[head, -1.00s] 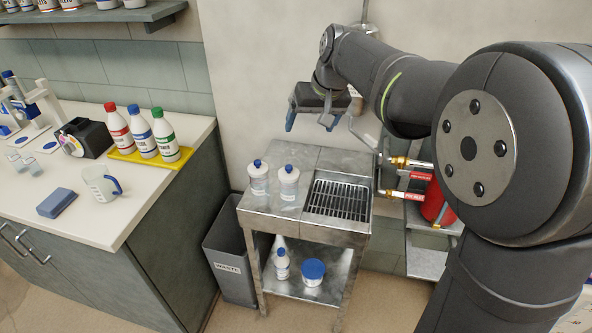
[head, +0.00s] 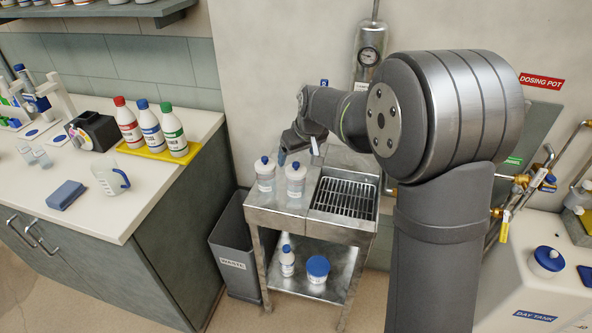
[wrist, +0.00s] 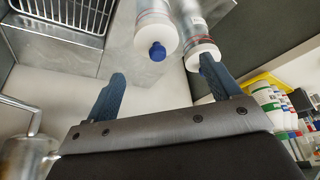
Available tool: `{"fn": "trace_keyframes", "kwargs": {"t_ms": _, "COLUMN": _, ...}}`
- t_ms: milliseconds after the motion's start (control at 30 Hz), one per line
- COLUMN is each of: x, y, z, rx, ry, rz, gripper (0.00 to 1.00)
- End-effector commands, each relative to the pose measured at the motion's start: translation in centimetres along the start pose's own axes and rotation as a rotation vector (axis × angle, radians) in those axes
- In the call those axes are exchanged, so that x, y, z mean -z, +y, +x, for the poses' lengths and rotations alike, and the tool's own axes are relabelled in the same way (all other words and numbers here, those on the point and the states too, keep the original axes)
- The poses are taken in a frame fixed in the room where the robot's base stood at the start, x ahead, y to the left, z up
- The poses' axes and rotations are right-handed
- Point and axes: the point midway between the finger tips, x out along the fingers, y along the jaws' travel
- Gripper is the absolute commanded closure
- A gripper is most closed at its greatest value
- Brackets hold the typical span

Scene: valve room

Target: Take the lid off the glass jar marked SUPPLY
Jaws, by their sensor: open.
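Two clear jars with white lids and blue knobs stand side by side on the steel cart top: a left jar (head: 265,178) and a right jar (head: 295,182). Their label text is too small to read, so I cannot tell which is marked SUPPLY. My gripper (head: 299,153) is open and empty, just behind the jars. In the wrist view the open fingers (wrist: 160,82) point toward the jars. One blue knob (wrist: 157,51) shows beyond the gap between them. The other jar's knob (wrist: 207,59) is partly hidden behind the right finger.
The steel cart (head: 262,219) has a drain grate (head: 345,197) right of the jars. A bottle (head: 287,260) and a blue-lidded tub (head: 317,268) sit on its lower shelf. A waste bin (head: 233,250) stands left. The counter (head: 110,215) holds several bottles in a yellow tray (head: 155,153).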

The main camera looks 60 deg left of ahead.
Motion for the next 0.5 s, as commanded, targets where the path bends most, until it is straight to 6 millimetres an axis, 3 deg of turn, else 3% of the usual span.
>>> {"fn": "trace_keyframes", "kwargs": {"t_ms": 167, "x": -0.1, "y": 0.0, "z": 0.9, "rx": 0.001, "ry": -0.002, "rz": 0.000, "gripper": 0.18}}
{"fn": "trace_keyframes", "kwargs": {"t_ms": 500, "x": -0.4, "y": 0.2, "z": 5.3, "rx": 0.000, "ry": -0.001, "rz": 0.000, "gripper": 0.18}}
